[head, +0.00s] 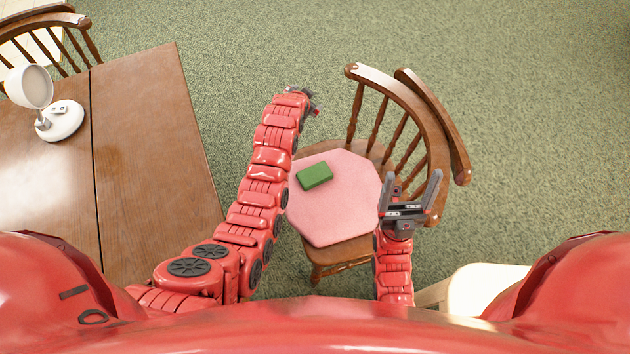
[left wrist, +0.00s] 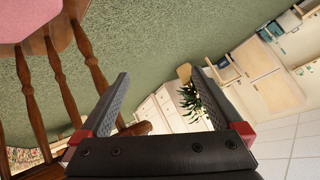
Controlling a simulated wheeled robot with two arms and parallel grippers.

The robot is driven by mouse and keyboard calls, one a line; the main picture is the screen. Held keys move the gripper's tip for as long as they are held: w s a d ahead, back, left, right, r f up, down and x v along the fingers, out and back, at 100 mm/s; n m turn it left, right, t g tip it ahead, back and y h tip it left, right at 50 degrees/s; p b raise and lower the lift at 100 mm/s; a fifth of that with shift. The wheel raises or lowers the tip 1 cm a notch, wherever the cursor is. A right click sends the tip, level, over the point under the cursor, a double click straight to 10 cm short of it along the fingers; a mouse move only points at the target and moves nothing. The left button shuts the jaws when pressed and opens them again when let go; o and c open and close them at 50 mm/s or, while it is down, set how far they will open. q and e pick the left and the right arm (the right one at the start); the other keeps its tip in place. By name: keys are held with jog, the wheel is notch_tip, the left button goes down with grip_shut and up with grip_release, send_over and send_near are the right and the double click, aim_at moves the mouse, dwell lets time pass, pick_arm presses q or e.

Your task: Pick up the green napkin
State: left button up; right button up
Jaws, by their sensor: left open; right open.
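The green napkin (head: 314,176) is a small folded block. It lies on the pink cushion (head: 340,215) of a wooden chair in the head view. My right gripper (head: 411,187) is open and empty over the right edge of the cushion, to the right of the napkin. My left gripper (head: 313,101) is beyond the napkin, at the end of the left arm, and shows only in part. In the left wrist view my left gripper (left wrist: 164,100) is open with nothing between its fingers. The napkin does not show in that view.
The chair's curved wooden back (head: 415,105) rises at the right and far side of the cushion. A wooden table (head: 150,150) with a white lamp (head: 32,88) stands at the left, with another chair (head: 50,30) behind it. Green carpet (head: 540,120) is free on the right.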

pick_arm(q)
jog(key=s+d+f+m+g+b, duration=0.2)
jog(key=s+f+g, duration=0.2)
jog(key=s+g, duration=0.1)
jog(key=m+g+y+b, duration=0.2)
jog(key=g+b, duration=0.3)
send_over(314, 174)
jog(key=f, duration=0.2)
notch_tip(314, 174, down, 8)
jog(key=shift+w+d+r, duration=0.1)
jog(key=shift+w+r, duration=0.05)
jog(key=shift+r, duration=0.1)
jog(key=shift+f, duration=0.95)
jog(key=shift+f+b, duration=0.35)
jog(key=shift+f, duration=2)
